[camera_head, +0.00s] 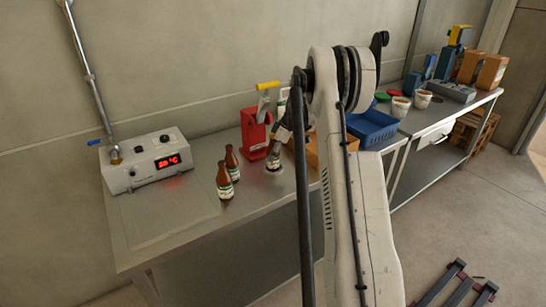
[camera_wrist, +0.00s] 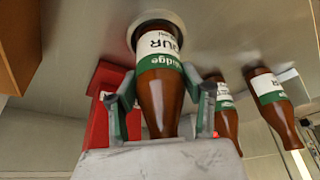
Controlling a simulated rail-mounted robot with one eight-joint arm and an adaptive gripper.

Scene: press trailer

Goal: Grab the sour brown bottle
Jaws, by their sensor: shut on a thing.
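A brown glass bottle (camera_wrist: 160,100) with a green and white label that reads "UR" fills the middle of the wrist view. My gripper (camera_wrist: 164,92) is shut on it, with one finger on each side. In the head view my gripper (camera_head: 277,147) comes down over this bottle (camera_head: 273,163) next to the red device, and most of it is hidden. Its base is at a round plate set in the steel counter; I cannot tell whether it touches. Two similar brown bottles, one (camera_head: 224,181) and another (camera_head: 232,163), stand apart to the left.
A red press (camera_head: 254,131) with a yellow handle stands close behind the held bottle. A white control box (camera_head: 146,161) with a red display is at the left. A blue crate (camera_head: 372,127) and an orange-brown box (camera_head: 312,152) are to the right. The counter front left is clear.

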